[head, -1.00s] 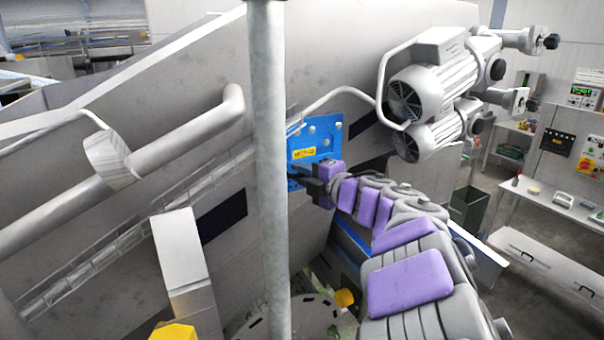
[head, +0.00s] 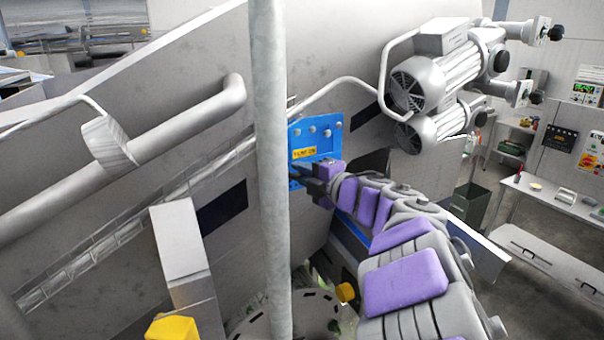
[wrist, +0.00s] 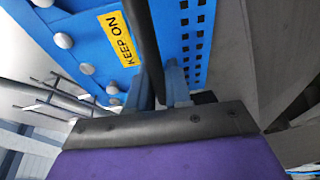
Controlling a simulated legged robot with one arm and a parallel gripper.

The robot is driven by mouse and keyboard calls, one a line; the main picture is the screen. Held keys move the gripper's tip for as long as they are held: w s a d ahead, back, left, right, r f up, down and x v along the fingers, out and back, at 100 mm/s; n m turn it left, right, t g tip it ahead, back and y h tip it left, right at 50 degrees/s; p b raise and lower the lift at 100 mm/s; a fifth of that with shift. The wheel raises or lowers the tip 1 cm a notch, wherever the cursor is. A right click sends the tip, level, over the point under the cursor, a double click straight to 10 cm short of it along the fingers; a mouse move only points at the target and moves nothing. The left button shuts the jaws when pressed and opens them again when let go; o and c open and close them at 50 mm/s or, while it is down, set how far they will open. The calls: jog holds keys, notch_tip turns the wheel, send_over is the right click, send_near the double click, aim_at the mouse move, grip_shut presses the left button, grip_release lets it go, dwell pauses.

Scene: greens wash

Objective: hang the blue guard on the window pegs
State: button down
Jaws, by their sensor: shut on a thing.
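The blue guard (head: 324,136) with a yellow label is at the grey machine wall in the head view, right of the upright pole. Several pale round knobs show along its upper part; I cannot tell whether these are the window pegs or whether the guard hangs on them. The grip contact is partly hidden.
A grey upright pole (head: 270,200) stands just left of the guard and my gripper. A large bent pipe (head: 150,150) runs further left. Two grey motors (head: 440,85) sit above and right of my arm. A bench (head: 560,205) stands at the far right.

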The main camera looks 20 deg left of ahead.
jog(key=shift+f+b, duration=0.9)
jog(key=c, duration=1)
grip_release()
